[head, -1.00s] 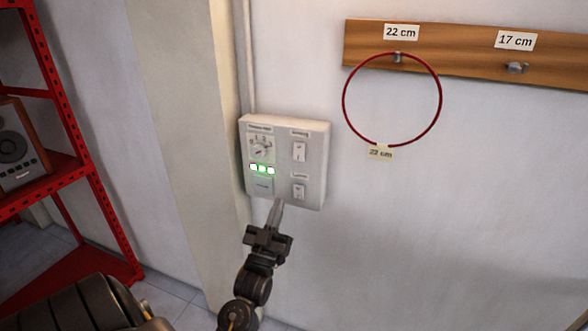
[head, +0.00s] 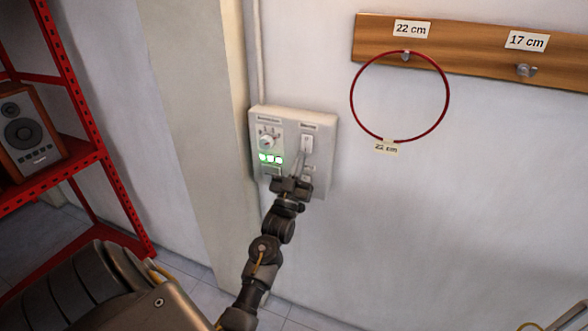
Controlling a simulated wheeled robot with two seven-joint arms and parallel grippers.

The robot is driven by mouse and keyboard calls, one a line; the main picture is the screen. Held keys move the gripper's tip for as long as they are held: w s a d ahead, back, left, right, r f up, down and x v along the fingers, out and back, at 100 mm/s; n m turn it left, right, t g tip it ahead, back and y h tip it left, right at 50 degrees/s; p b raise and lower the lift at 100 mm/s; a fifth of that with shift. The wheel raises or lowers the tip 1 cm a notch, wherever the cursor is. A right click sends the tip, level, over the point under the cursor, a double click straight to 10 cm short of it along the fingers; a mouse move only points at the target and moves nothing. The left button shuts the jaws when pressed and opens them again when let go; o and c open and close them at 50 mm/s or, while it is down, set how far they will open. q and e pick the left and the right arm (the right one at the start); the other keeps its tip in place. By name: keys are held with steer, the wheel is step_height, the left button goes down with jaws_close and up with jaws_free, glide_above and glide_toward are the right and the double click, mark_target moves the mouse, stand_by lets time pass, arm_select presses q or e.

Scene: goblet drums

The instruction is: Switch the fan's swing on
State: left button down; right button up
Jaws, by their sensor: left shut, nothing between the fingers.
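A white control panel (head: 322,168) is fixed to the wall. It has a round knob (head: 267,141) with marks at its upper left and a row of green lights (head: 270,159) below that. An upper rocker switch (head: 307,144) sits on its right half, and a lower rocker is mostly hidden behind my gripper. The panel's labels are too small to read. My left gripper (head: 299,163) is shut and empty, in front of the panel with its tip just below the upper rocker. I cannot tell whether it touches. My right gripper is not in view.
A red hoop (head: 352,107) hangs from a peg on a wooden board (head: 465,52) at the upper right. A red shelf rack (head: 75,165) with a speaker (head: 28,133) stands at the left.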

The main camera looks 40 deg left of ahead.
arm_select(q)
steer(key=shift+w+a+f, duration=0.15)
steer(key=shift+w+a, duration=0.15)
steer(key=shift+w, duration=0.45)
steer(key=shift+w+f+t+b, duration=0.25)
steer(key=shift+f+b, duration=0.2)
steer(key=shift+b, duration=0.8)
steer(key=shift+a+r, duration=0.1)
steer(key=shift+r, duration=0.1)
steer(key=shift+w+r, duration=0.1)
steer(key=shift+w, duration=0.05)
steer(key=shift+s+d, duration=0.2)
steer(key=shift+s, duration=0.15)
steer(key=b+v, duration=0.3)
steer(key=v, duration=0.9)
steer(key=shift+f, duration=0.5)
